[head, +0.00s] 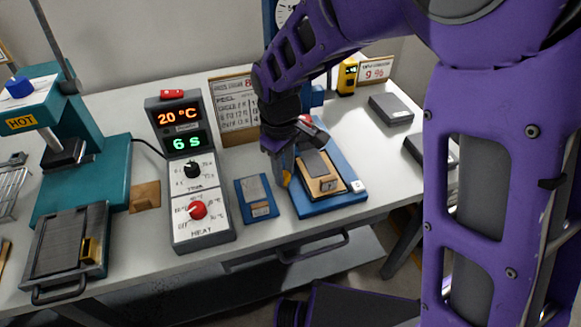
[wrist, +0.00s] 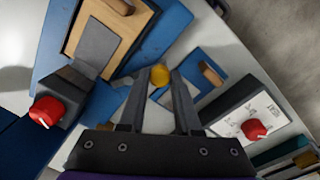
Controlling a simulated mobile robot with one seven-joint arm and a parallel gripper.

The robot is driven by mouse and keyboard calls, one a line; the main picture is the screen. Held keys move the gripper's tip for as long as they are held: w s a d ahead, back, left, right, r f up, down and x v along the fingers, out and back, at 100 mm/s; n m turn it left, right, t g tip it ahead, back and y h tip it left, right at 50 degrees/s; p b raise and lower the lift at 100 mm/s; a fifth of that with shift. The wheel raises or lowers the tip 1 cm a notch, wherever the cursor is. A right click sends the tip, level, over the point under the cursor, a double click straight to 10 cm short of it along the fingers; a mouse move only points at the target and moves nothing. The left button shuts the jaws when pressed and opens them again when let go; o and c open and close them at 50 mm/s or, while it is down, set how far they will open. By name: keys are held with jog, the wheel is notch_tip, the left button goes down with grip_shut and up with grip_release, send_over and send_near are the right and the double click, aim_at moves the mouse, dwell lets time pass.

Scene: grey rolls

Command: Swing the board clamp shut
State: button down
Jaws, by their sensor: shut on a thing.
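The blue fixture base (head: 352,190) stands right of centre on the table, and it fills the upper left of the wrist view (wrist: 48,62). A wooden board (head: 343,186) with a grey plate (head: 314,162) lies on it. My gripper (head: 286,180) is at the left edge of the base, pointing down. In the wrist view my fingers (wrist: 161,78) are closed around a yellow knob (wrist: 160,73). A short grey bar (wrist: 123,82) shows beside the left finger; whether it joins the knob I cannot tell. A dark block with a red knob (wrist: 47,110) sits at the base's end.
A small blue plate (head: 257,197) lies left of the fixture. The control box (head: 200,232) reads 20 °C and 6 s. A teal press (head: 105,165) and a dark tray (head: 68,235) stand at the left. Dark flat blocks (head: 391,109) lie at the right, with clear table between.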

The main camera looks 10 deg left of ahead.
jog(key=a+m, duration=0.1)
jog(key=m, duration=0.1)
jog(key=a+m, duration=0.1)
jog(key=m, duration=0.1)
jog(key=shift+w+a+m+p, duration=0.1)
jog(key=shift+w+m+p, duration=0.1)
jog(key=shift+m+p, duration=0.15)
jog(key=shift+w+a+m+p, duration=0.25)
jog(key=shift+a+m, duration=0.2)
jog(key=shift+m, duration=0.7)
jog(key=shift+w+a+m+p, duration=0.15)
jog(key=shift+w+a+m, duration=0.25)
jog(key=shift+m, duration=0.7)
jog(key=c, duration=0.6)
grip_release()
notch_tip(320, 180, up, 18)
jog(key=p, duration=0.2)
jog(key=shift+s+a+f+p, duration=0.25)
jog(key=shift+a+p, duration=0.1)
jog(key=shift+a, duration=0.1)
